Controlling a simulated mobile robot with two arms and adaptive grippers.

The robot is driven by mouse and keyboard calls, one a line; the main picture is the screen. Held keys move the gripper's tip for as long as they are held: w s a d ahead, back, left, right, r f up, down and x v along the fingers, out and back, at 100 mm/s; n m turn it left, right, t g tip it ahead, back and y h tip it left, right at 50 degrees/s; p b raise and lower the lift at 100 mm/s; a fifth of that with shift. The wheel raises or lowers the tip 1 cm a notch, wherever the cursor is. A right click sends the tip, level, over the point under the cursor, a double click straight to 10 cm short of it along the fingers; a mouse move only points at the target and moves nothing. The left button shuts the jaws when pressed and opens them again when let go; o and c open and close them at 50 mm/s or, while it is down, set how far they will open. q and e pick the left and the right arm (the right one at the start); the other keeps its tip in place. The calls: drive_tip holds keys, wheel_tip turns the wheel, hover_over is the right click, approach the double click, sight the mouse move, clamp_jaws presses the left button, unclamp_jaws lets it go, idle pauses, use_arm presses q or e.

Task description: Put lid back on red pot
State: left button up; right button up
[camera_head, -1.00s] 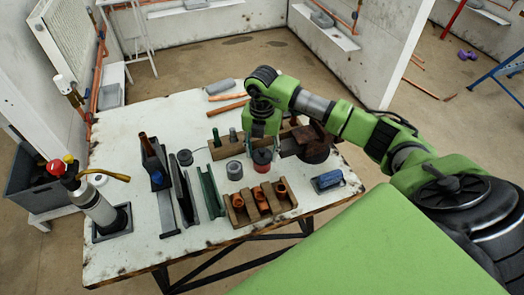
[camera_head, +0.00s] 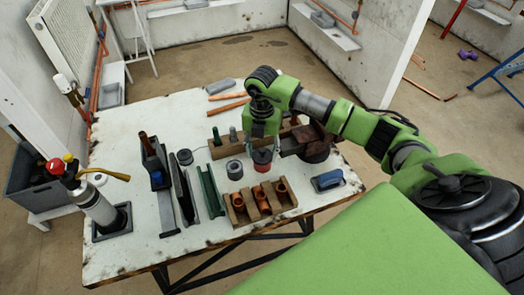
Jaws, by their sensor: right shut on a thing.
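The red pot (camera_head: 262,165) stands on the white table, right of the middle, with a dark top edge. My right gripper (camera_head: 264,140) points down right above the pot. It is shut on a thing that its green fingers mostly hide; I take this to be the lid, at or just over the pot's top. I cannot tell whether the lid touches the rim. My left gripper is not in view.
A grey tin (camera_head: 235,170) stands just left of the pot. A wooden rack with copper fittings (camera_head: 260,202) lies in front, a blue-handled brush (camera_head: 328,180) to the right. Green and dark metal channels (camera_head: 210,190) and a gas torch (camera_head: 95,200) stand left.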

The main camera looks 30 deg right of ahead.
idle(0.3)
drive_tip(key=o, duration=0.9)
drive_tip(key=shift+o, duration=0.3)
drive_tip(key=o, duration=0.4)
drive_tip(key=shift+r+p, duration=2.5)
drive_tip(key=shift+r, duration=1)
